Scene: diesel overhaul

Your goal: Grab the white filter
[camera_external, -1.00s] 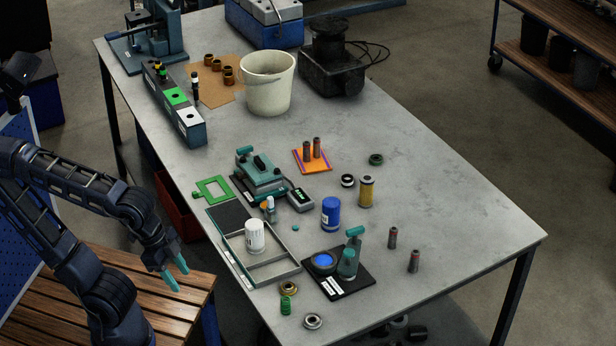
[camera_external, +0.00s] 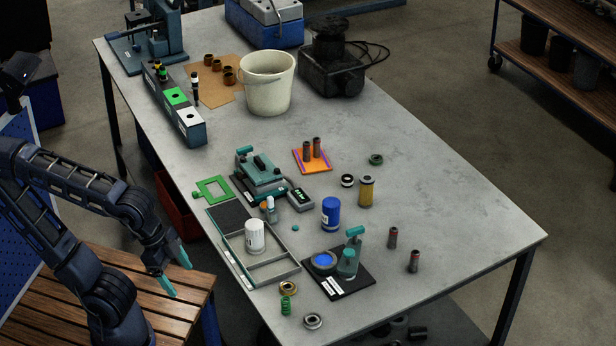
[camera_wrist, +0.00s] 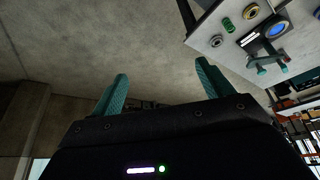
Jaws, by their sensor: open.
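The white filter (camera_external: 254,236) is a small white cylinder standing upright in the grey divided tray (camera_external: 284,270) near the table's left edge. My gripper (camera_external: 177,274) has teal fingers and is off the table's left side, over the wooden slatted bench, to the left of the filter and apart from it. In the wrist view my gripper (camera_wrist: 160,85) shows both fingers spread wide with nothing between them. The filter is not visible in the wrist view.
A black pad (camera_external: 352,284) with teal-topped items lies in front. The table's right side is largely clear.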

